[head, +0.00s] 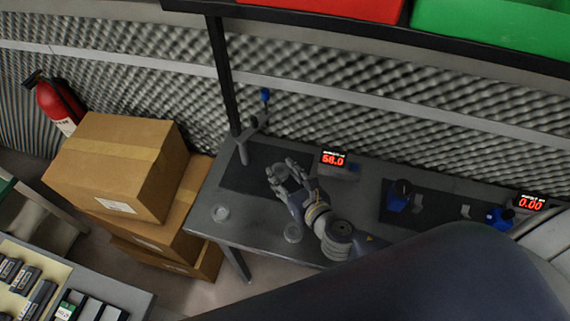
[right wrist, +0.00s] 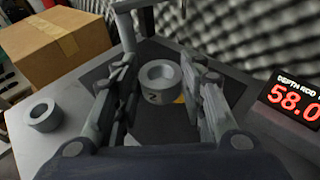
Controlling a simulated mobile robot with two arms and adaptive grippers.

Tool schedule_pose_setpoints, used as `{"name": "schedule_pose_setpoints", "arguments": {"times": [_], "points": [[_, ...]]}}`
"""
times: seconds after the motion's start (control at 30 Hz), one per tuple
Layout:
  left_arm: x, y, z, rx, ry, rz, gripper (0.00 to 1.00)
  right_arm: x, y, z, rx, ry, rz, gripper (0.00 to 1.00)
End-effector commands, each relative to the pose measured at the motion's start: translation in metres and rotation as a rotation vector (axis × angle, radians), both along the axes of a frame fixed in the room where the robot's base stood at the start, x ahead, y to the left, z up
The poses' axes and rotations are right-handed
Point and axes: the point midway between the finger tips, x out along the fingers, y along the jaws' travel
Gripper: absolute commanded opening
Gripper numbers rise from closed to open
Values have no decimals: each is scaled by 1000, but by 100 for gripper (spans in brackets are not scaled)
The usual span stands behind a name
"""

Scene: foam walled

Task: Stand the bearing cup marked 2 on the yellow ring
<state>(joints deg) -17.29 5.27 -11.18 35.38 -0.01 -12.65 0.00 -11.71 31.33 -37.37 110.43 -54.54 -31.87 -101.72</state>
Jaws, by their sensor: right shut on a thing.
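The bearing cup marked 2 (right wrist: 152,94) is a grey ring-shaped cup with a dark "2" on its side. In the right wrist view it stands between the two fingers of my right gripper (right wrist: 160,88), which is shut on it. In the head view my right gripper (head: 284,175) is over the dark mat, and the fingers partly cover the cup. A small yellow patch, likely the yellow ring (right wrist: 180,99), shows beside the cup's lower right; the rest is hidden. I cannot tell whether the cup touches it. My left gripper is not in view.
A display reading 58.0 (head: 333,159) is right of the gripper. A grey stand (head: 250,138) is behind. Cardboard boxes (head: 125,165) stand left of the table.

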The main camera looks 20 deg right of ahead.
Motion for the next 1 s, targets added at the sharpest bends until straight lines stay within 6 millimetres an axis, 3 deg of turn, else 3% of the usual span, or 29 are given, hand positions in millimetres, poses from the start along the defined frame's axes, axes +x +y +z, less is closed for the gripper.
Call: {"name": "schedule_pose_setpoints", "arguments": {"times": [0.1, 0.27, 0.53, 0.97, 1.0], "points": [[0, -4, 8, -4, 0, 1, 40, 24, -11, 0, -1, -2, -1, 11], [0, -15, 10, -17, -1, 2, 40, 39, -17, -3, 0, -1, 0, 11], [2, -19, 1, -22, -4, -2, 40, 39, -17, -36, 2, 3, -1, 11], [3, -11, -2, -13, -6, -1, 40, 39, -18, -44, 0, 1, 1, 11], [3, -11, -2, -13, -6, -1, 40, 39, -18, -44, 0, 1, 1, 40]]}}
